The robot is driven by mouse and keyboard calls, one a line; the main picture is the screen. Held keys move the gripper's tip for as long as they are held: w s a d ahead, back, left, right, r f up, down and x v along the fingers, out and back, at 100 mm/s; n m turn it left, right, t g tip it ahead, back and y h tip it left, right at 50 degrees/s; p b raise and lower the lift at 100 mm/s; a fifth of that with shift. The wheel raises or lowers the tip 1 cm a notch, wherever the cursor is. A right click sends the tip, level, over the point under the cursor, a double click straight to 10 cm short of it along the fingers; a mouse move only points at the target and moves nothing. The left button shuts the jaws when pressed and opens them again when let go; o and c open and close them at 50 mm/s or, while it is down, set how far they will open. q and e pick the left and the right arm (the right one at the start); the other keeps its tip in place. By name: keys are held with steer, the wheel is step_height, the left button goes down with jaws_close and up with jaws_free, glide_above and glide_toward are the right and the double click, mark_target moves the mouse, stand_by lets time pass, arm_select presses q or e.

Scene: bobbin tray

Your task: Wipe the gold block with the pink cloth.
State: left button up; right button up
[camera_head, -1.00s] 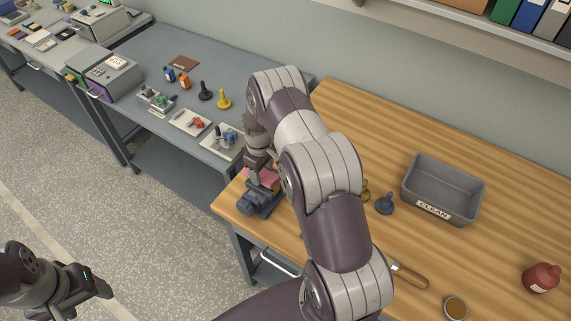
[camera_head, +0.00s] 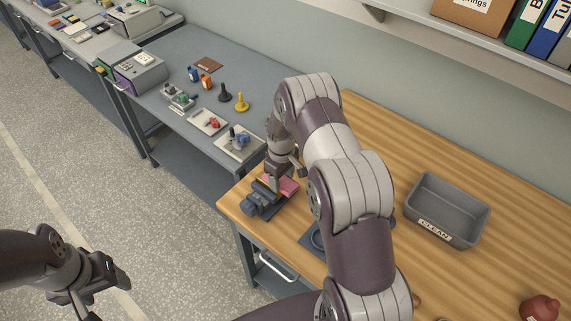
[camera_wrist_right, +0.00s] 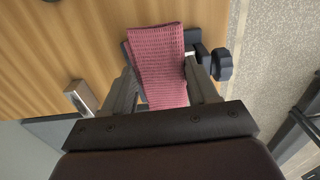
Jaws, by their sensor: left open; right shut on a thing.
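The pink cloth (camera_head: 285,185) is a folded, textured piece at the blue-grey vise (camera_head: 262,202), near the left corner of the wooden bench. My right gripper (camera_head: 274,180) points down there and is shut on the cloth. In the right wrist view the cloth (camera_wrist_right: 160,62) hangs between the fingers of the right gripper (camera_wrist_right: 160,95) and lies over part of the vise (camera_wrist_right: 222,64). I cannot make out the gold block; the cloth, gripper and arm cover much of that spot. My left gripper (camera_head: 105,298) is open and empty over the floor at the lower left.
A grey bin (camera_head: 446,209) marked CLEAN stands on the wooden bench (camera_head: 400,160). A red bottle (camera_head: 540,308) is at the lower right. The grey bench (camera_head: 215,60) carries trays and pegs. My right arm hides the middle of the wooden bench.

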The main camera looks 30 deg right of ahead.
step_height(320, 180, up, 2)
steer(key=shift+w+p, duration=0.15)
steer(key=shift+p, duration=0.3)
step_height(320, 180, up, 2)
steer(key=shift+r+p, duration=0.15)
steer(key=shift+p, duration=0.55)
steer(key=shift+r, duration=0.4)
arm_select(q)
steer(key=r, duration=0.2)
steer(key=d+r, duration=0.1)
steer(key=shift+s+d, duration=0.1)
steer(key=shift+s, duration=0.15)
